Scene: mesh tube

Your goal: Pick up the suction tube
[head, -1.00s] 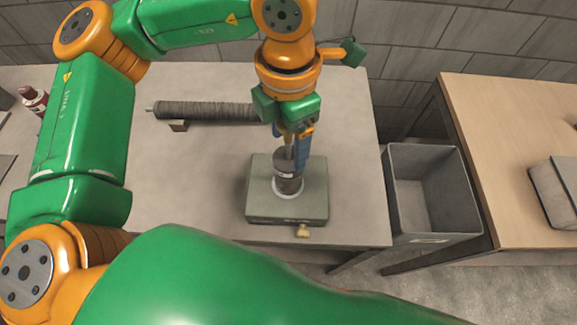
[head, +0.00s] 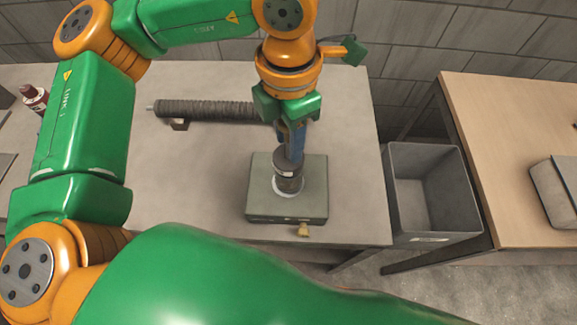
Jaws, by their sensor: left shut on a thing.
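My left gripper (head: 291,150), with blue fingers, points straight down and is shut on the upper part of a dark upright cylinder (head: 288,184). The cylinder has a pale band and stands on a grey-green block (head: 313,200), inside a white ring. The fingers hide the cylinder's top. A long dark ribbed tube (head: 205,110) lies on the table to the left, on a small cradle (head: 180,125), with a thin tip at its left end. The frames do not label either as the suction tube. My right gripper is not in view.
The grey table (head: 200,180) has free room left of the block. A brass-coloured knob (head: 303,231) sticks out at the block's front. A grey open bin (head: 393,190) stands right of the table, beside a wooden table (head: 500,120). A dark red bottle (head: 33,97) stands far left.

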